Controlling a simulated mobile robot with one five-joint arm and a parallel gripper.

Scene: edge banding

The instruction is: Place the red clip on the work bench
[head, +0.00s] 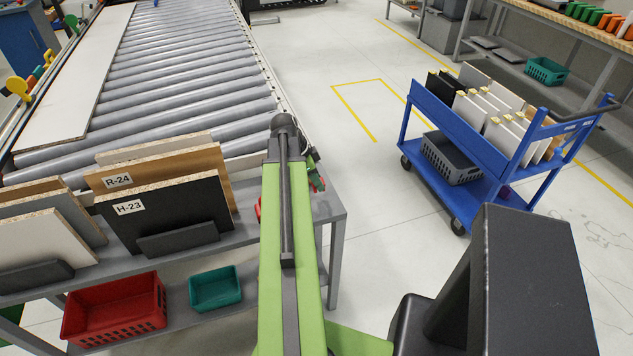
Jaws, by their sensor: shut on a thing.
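My gripper (316,172) is at the far end of my green arm, mostly hidden behind the arm's dark end joint.
A blue cart (480,192) with upright panels stands right of centre. A roller conveyor (190,70) runs at the upper left. Panels H-23 (180,212) and R-24 (195,165), a red crate (115,308) and a teal crate (215,288) are left. Open floor lies between table and cart.

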